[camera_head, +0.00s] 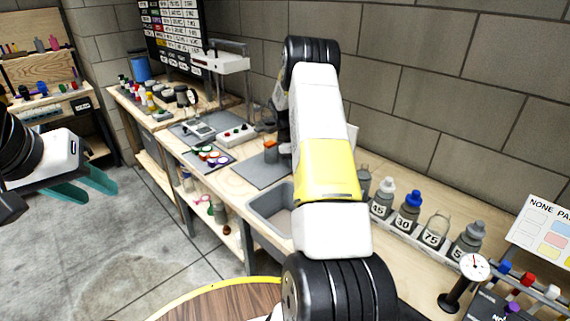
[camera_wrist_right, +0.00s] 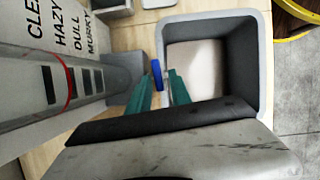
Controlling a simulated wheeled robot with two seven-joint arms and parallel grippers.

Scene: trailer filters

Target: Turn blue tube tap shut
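The blue tap (camera_wrist_right: 157,74) shows in the right wrist view as a small blue handle beside a grey block, near the rim of the grey basin (camera_wrist_right: 256,70). My right gripper (camera_wrist_right: 161,80) has its teal fingers apart, with the tap between their tips, nearer the left finger. I cannot tell whether a finger touches it. A clear tube (camera_wrist_right: 45,105) with a red band lies along the left of that view. In the head view my right arm hides the tap and right gripper. My left gripper (camera_head: 98,192) is open and empty over the floor at the left.
The basin (camera_head: 258,208) is set in the wooden bench beside my right arm. Several numbered bottles (camera_head: 405,222) stand in a rack to its right, with a gauge (camera_head: 473,268) nearer. A label card (camera_wrist_right: 68,38) stands by the tube. Floor (camera_head: 150,240) at the left is clear.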

